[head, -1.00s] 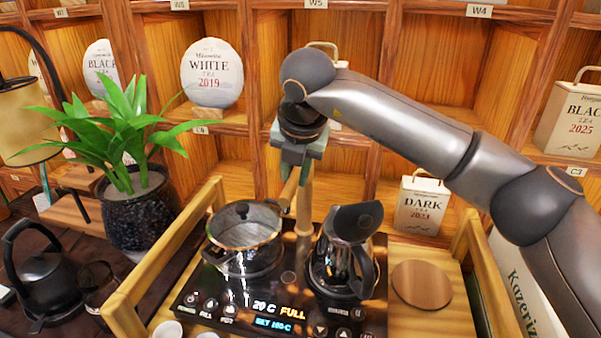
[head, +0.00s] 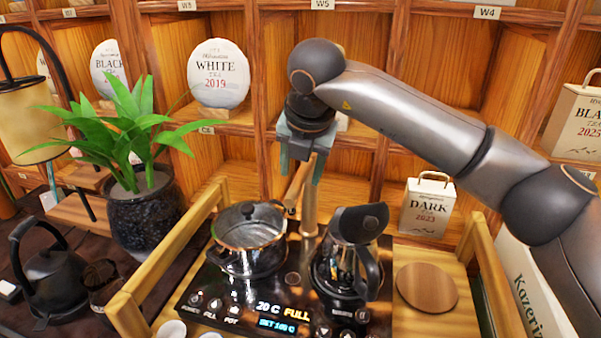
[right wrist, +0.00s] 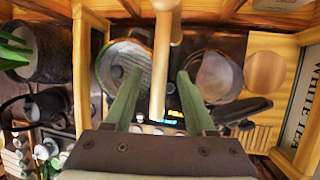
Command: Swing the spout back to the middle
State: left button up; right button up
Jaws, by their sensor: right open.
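The wooden spout (head: 295,184) sits at the top of a wooden post (head: 310,208) behind the black hob panel (head: 225,297). In the head view it points forward and slightly left, its tip near the glass pot's right rim. The right wrist view shows the spout (right wrist: 158,75) running between the pot and the kettle. My right gripper (head: 303,170) is open above the spout. In the right wrist view its two green fingers (right wrist: 160,80) lie on either side of the spout, with gaps visible. My left gripper is not in view.
The lidded glass pot (head: 248,262) stands left on the hob, the dark kettle (head: 345,265) right. A wooden disc (head: 427,287) lies right of the hob. Wooden rails flank the stand. A potted plant (head: 140,215) is at left; shelves with tea cakes stand behind.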

jog(key=a+v, duration=0.1)
jog(key=v, duration=1)
jog(key=shift+d, duration=0.45)
jog(key=shift+r, duration=0.2)
